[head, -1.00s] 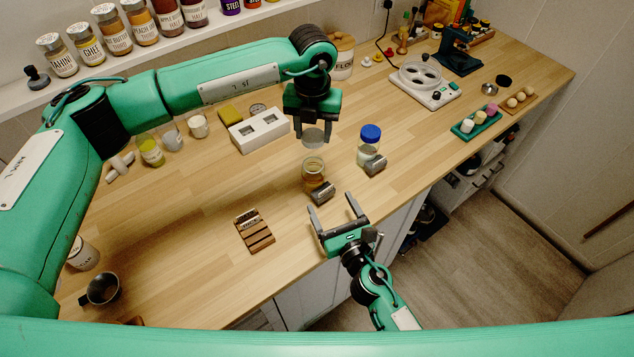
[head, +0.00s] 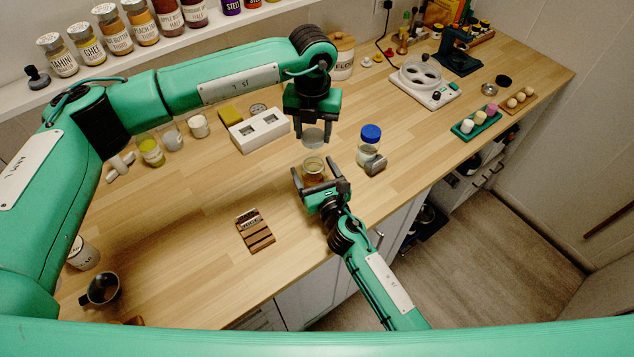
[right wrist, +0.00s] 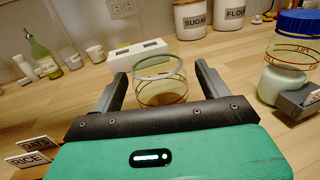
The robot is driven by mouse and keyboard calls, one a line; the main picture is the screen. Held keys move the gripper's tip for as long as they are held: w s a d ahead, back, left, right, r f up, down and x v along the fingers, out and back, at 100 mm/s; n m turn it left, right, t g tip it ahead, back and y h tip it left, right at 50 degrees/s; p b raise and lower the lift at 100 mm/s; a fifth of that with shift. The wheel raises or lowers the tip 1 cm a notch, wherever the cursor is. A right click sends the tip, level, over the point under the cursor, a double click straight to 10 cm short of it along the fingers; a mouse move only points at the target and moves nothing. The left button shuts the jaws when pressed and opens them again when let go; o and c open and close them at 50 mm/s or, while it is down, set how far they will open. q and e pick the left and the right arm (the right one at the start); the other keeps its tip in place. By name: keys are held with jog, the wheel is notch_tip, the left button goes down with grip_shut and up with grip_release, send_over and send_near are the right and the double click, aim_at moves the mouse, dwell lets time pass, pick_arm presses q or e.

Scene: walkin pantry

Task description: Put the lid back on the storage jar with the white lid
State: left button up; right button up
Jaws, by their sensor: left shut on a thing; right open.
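The open glass storage jar (head: 314,169) stands upright on the worktop, with amber-looking contents or glass and a pale rim; it also shows in the right wrist view (right wrist: 161,90). My left gripper (head: 312,128) is shut on a pale grey-white lid (head: 313,138), held level above and apart from the jar. My right gripper (head: 313,165) is open, with one finger on each side of the jar; it also shows in the right wrist view (right wrist: 160,72). Whether the fingers touch the glass I cannot tell.
A jar with a blue lid (head: 369,143) stands close on the right, with a grey block (head: 376,165) at its front. A white two-slot box (head: 262,131) is behind left. A wooden label rack (head: 256,231) lies front left. The worktop between is clear.

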jog(key=shift+w, duration=0.15)
jog(key=c, duration=1.5)
pick_arm(q)
jog(key=shift+f, duration=2.45)
pick_arm(e)
jog(key=shift+o, duration=0.2)
pick_arm(q)
jog(key=shift+f, duration=0.15)
jog(key=shift+f, duration=0.75)
jog(key=shift+f, duration=0.6)
